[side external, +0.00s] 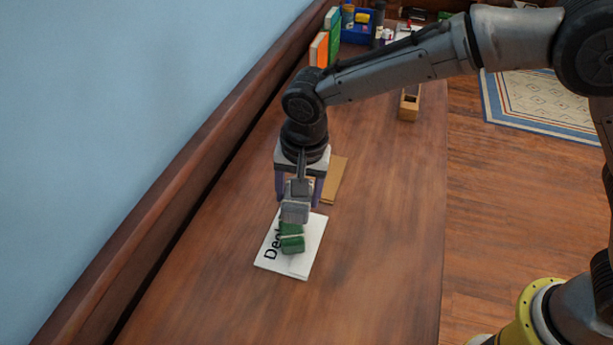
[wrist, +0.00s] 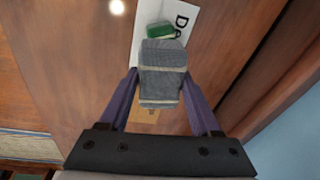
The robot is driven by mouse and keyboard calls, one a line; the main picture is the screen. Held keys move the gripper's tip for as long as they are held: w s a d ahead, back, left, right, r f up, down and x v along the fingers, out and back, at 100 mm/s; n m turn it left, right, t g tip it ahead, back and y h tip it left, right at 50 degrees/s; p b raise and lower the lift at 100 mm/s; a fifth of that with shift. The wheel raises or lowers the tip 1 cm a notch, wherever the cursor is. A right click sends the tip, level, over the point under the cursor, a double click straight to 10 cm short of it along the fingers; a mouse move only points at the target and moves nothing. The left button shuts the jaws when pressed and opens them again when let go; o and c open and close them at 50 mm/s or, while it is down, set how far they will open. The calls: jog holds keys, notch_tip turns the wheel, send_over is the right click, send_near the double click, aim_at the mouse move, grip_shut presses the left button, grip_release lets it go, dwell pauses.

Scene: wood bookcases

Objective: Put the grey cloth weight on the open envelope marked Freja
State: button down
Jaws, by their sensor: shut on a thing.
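My gripper (side external: 301,200) is shut on the grey cloth weight (side external: 296,210), a soft block with pale bands. The weight also shows between the fingers in the wrist view (wrist: 163,72). It appears held above the table, near the far end of a white envelope (side external: 307,248) whose visible letters read "De"; the rest is covered. A green cloth weight (side external: 292,244) lies on this white envelope. A brown envelope or card (side external: 336,178) lies behind my gripper, partly hidden by it. I see no Freja marking in either view.
A small wooden box (side external: 409,104) stands farther back near the table's right edge. Upright books (side external: 325,43) and a blue bin (side external: 358,25) stand at the far end. A raised wooden edge and blue wall run along the left. The table's front is clear.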

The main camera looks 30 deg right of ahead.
jog(key=w+d+r+m, duration=0.1)
jog(key=d, duration=0.7)
jog(key=w+d+r+m, duration=0.1)
jog(key=d+r, duration=0.1)
jog(key=d, duration=0.7)
jog(key=w+a+f, duration=0.1)
jog(key=w+f, duration=0.2)
jog(key=w, duration=0.1)
jog(key=w+a+f, duration=0.1)
jog(key=w+f, duration=0.2)
jog(key=w, duration=0.1)
jog(key=w+a+f, duration=0.1)
jog(key=w+f, duration=0.3)
jog(key=w, duration=0.1)
jog(key=shift+a, duration=0.4)
jog(key=shift+w+f, duration=0.1)
jog(key=shift+f, duration=1.55)
jog(key=shift+f, duration=0.4)
jog(key=shift+c, duration=0.5)
grip_release()
jog(key=shift+f+h, duration=0.1)
jog(key=shift+h, duration=0.2)
notch_tip(320, 180, up, 13)
jog(key=s, duration=0.1)
jog(key=shift+s+a, duration=0.2)
jog(key=shift+s, duration=0.05)
